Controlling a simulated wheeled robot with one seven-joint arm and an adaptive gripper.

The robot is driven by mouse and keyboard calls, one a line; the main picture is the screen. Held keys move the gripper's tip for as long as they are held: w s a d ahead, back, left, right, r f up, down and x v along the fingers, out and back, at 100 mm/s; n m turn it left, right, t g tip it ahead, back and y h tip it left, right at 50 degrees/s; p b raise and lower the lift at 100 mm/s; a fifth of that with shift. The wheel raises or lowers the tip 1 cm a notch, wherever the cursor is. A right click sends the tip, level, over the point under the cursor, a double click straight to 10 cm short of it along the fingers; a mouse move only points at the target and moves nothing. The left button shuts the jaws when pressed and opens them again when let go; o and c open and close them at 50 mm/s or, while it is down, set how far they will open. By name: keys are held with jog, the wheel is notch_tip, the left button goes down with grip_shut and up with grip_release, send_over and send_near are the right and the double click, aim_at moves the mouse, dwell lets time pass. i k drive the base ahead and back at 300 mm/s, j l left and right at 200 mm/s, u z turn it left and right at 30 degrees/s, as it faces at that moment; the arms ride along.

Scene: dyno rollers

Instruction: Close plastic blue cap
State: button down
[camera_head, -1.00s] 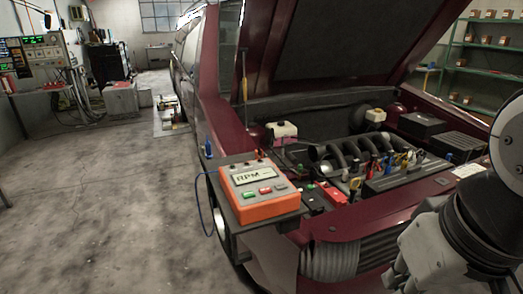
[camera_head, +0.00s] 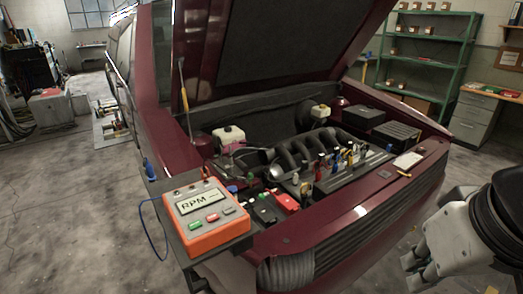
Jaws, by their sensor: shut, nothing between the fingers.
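A small blue round piece (camera_head: 233,189) lies beside the orange RPM meter, at the front left of the engine bay. It is too small to tell whether it is the plastic blue cap, or whether it is open or closed. My gripper (camera_head: 414,271) is at the lower right, in front of the car's front edge and well apart from the engine bay. It is shut and empty, and its fingertips are small in view.
The orange RPM meter (camera_head: 199,216) sits on a dark tray with a blue clamp (camera_head: 151,169) at its edge. Several coloured-handled tools (camera_head: 337,159) stand near the engine. The raised hood (camera_head: 285,45) hangs over the bay.

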aim_at(232, 190)
jog(key=i+j+z, duration=0.2)
jog(key=j, duration=0.4)
jog(key=j+z, duration=0.2)
jog(key=j, duration=0.4)
jog(key=i+j+z, duration=0.15)
jog(key=j, duration=0.5)
jog(key=i+j, duration=0.1)
jog(key=j, duration=1.2)
jog(key=i+j+z, duration=0.1)
jog(key=j, duration=1.2)
jog(key=i+l, duration=0.2)
jog(key=i, duration=0.2)
